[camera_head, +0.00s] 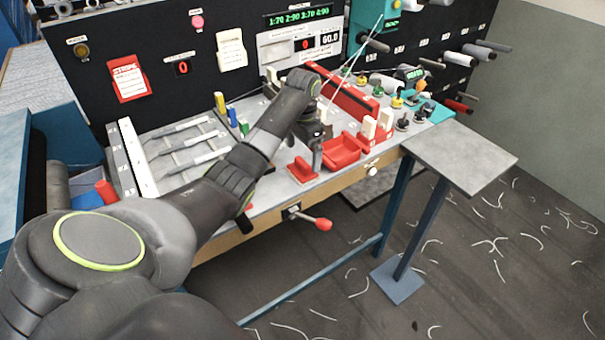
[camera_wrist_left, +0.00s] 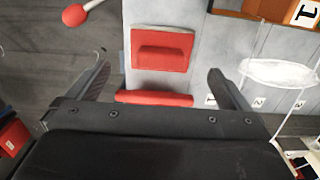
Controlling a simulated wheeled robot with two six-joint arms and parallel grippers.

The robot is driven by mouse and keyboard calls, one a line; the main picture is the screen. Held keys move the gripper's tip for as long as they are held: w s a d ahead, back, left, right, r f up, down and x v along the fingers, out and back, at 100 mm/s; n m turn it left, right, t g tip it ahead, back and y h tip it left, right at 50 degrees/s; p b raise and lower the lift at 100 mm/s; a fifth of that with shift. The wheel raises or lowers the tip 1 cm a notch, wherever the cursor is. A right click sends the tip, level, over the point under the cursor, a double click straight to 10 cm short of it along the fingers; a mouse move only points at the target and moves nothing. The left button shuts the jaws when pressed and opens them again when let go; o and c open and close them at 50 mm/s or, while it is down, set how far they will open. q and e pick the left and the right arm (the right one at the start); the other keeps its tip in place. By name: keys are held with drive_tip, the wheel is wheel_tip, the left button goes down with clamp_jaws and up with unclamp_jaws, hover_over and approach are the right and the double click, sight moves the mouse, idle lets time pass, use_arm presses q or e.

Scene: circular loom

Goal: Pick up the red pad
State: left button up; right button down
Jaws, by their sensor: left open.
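A red square pad (camera_head: 300,172) with a raised block lies near the front edge of the grey tabletop. In the left wrist view the red pad (camera_wrist_left: 162,48) lies flat just beyond the fingertips. My left gripper (camera_head: 316,158) hangs over the table beside it, and part of the pad is close to the finger. The left wrist view shows my left gripper (camera_wrist_left: 158,63) open, with nothing held between its fingers. A second red piece, a shallow tray (camera_head: 342,152), is to the right of the gripper; its red edge (camera_wrist_left: 153,98) shows between the fingers. My right gripper is not in view.
A red-knobbed lever (camera_head: 320,224) sticks out from the table's front. A long red bar (camera_head: 350,100) and several spools (camera_head: 397,101) stand behind. A slotted grey rack (camera_head: 185,140) is at left. A grey side plate (camera_head: 460,155) is at right.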

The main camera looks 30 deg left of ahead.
sight(303, 161)
use_arm(q)
drive_tip(key=shift+s+f+p, duration=0.1)
drive_tip(key=shift+f+p, duration=0.3)
drive_tip(key=shift+f, duration=0.2)
wheel_tip(303, 161, down, 4)
drive_tip(key=shift+r+p, duration=0.25)
drive_tip(key=shift+p, duration=0.25)
drive_tip(key=shift+a+f, duration=0.1)
drive_tip(key=shift+f, duration=0.25)
drive_tip(key=c, duration=0.9)
drive_tip(key=shift+c, duration=0.2)
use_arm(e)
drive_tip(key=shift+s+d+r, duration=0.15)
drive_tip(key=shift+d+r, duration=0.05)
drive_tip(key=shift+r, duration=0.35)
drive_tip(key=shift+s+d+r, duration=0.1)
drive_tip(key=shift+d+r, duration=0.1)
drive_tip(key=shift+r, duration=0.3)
use_arm(q)
drive_tip(key=shift+r, duration=0.3)
wheel_tip(303, 161, up, 9)
drive_tip(key=shift+f+b, duration=0.15)
drive_tip(key=shift+b, duration=0.5)
drive_tip(key=shift+r, duration=0.4)
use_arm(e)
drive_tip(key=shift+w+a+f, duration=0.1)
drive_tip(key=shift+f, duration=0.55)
